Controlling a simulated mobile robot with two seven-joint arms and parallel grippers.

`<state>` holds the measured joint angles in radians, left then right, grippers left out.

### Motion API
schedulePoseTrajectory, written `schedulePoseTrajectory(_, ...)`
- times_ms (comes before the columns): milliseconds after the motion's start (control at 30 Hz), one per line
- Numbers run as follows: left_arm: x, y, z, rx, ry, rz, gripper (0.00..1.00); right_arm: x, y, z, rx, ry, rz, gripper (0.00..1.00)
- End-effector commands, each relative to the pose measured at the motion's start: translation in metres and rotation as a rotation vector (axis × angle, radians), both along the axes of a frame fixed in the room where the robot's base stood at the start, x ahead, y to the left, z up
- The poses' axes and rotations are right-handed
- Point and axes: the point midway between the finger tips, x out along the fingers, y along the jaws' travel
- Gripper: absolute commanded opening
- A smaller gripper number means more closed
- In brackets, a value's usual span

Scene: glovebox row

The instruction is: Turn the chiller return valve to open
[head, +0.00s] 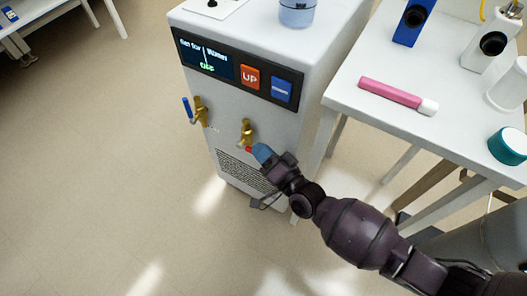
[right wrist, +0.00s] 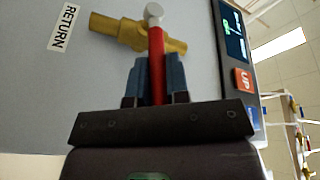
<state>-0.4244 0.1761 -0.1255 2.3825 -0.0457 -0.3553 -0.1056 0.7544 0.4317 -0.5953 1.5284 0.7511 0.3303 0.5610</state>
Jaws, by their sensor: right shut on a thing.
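The chiller (head: 312,60) is a white cabinet with a control panel. Its return valve (head: 246,132) is a brass fitting low on the front. The wrist view shows this brass valve (right wrist: 125,32) beside a label (right wrist: 64,27) reading RETURN. Its red lever (right wrist: 157,65) has a pale round hub and lies across the brass body at a steep angle. My right gripper (right wrist: 157,80) is shut on the red lever, with a blue finger on each side. In the head view my right gripper (head: 262,153) hides most of the lever. My left gripper is not in view.
A second brass valve (head: 201,112) with a blue lever is to the left on the chiller front. Above are a dark display (head: 207,57), an orange UP button (head: 250,77) and a blue button (head: 281,89). A white table (head: 370,118) with several items stands close on the right. The floor at left is clear.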

Motion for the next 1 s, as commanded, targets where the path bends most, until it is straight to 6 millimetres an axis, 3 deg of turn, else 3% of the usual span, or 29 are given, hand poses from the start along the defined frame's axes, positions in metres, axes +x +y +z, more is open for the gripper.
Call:
schedulePoseTrajectory(33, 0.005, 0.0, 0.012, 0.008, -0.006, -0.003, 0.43, 0.004, 0.0, 0.016, -0.026, 0.002, -0.001, 0.0)
schedulePoseTrajectory(333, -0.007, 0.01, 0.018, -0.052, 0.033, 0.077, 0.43, 0.007, 0.004, 0.031, -0.176, 0.11, -0.001, 0.0)
schedulePoseTrajectory(567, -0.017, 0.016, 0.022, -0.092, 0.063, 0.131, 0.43, 0.008, 0.008, 0.035, -0.281, 0.192, -0.002, 0.0)
schedulePoseTrajectory(1000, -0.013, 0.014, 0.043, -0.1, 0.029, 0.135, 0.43, 0.008, 0.011, 0.033, -0.391, 0.281, 0.0, 0.0)
